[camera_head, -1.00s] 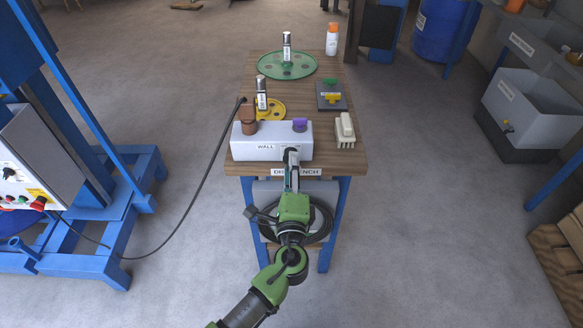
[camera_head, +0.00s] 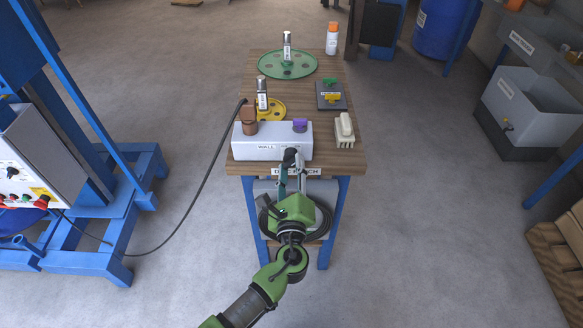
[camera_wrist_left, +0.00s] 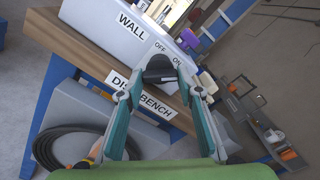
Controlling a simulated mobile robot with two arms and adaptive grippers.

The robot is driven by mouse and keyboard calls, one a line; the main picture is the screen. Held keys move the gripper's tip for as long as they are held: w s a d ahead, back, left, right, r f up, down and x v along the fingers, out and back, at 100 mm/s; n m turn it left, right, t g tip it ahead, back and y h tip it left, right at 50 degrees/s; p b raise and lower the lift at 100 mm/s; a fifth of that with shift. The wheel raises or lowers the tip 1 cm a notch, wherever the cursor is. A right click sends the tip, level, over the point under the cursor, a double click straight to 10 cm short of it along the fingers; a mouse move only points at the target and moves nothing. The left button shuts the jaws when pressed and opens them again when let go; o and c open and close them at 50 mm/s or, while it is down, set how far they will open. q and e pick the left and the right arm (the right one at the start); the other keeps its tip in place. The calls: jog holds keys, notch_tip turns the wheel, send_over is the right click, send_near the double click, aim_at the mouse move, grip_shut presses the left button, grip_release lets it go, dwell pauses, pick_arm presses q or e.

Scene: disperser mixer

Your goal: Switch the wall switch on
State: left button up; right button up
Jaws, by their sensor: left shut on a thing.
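The wall switch is a pale box (camera_head: 247,140) on the near edge of the wooden bench, lettered WALL. A black rotary knob (camera_head: 290,155) sits on its front face. In the left wrist view the knob (camera_wrist_left: 159,67) lies just below the OFF and ON marks. My left gripper (camera_head: 291,165) is shut on the knob, a finger on each side, in the left wrist view (camera_wrist_left: 160,76). The fingers hide the knob's sides, and I cannot tell which mark it points to. My right gripper is not in view.
Yellow and green discs (camera_head: 272,66) lie behind. A blue frame (camera_head: 110,215) stands at the left.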

pick_arm(q)
jog(key=shift+f, duration=0.1)
jog(key=o, duration=1.1)
jog(key=s, duration=1.2)
